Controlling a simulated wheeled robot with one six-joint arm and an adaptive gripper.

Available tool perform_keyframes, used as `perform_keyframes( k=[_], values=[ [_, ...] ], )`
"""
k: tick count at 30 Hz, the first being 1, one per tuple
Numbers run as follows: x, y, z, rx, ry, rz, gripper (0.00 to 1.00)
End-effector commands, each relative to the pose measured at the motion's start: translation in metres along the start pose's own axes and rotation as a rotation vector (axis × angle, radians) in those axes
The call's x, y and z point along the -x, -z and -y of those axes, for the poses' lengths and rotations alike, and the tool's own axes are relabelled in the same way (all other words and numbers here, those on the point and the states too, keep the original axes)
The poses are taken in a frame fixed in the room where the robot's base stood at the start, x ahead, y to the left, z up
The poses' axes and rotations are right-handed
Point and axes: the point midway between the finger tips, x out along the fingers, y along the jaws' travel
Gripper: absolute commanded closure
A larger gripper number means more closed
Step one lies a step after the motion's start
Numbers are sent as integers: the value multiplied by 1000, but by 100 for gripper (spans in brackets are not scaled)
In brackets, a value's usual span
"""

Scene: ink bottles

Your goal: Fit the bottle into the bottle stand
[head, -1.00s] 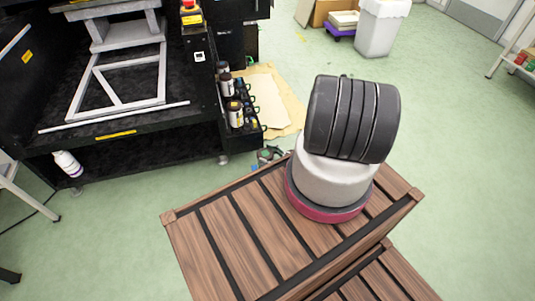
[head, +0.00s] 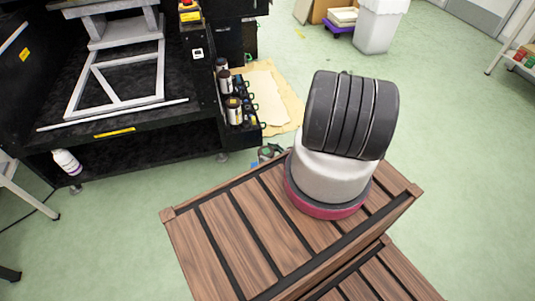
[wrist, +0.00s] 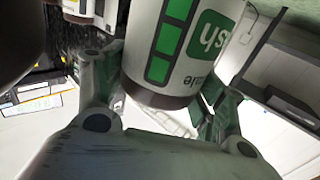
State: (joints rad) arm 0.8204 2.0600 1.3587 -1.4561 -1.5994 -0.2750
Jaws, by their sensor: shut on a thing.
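In the head view a small part of my gripper (head: 268,153) shows beyond my arm, low beside the black machine; the held bottle cannot be made out there. The bottle stand (head: 246,130) is a black rack with green parts on the machine's right side. Several dark bottles with pale labels (head: 235,112) stand in it.
The black machine (head: 130,140) with a grey frame on top fills the upper left. A white bottle (head: 66,162) leans at its lower left. Cardboard sheets (head: 285,95) lie right of the stand. A white bin (head: 378,28) stands farther back.

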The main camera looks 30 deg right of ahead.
Motion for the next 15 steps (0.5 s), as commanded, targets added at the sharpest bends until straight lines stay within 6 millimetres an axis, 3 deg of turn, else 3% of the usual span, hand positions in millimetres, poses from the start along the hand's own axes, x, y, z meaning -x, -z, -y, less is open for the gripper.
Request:
perform_keyframes(
  k=[7, 8, 11, 15],
  values=[
    [0, 0, 0, 0, 0, -1, 89],
    [0, 0, 0, 0, 0, -1, 25],
    [0, 0, 0, 0, 0, -1, 6],
    [0, 0, 0, 0, 0, 0, 5]
  ],
)
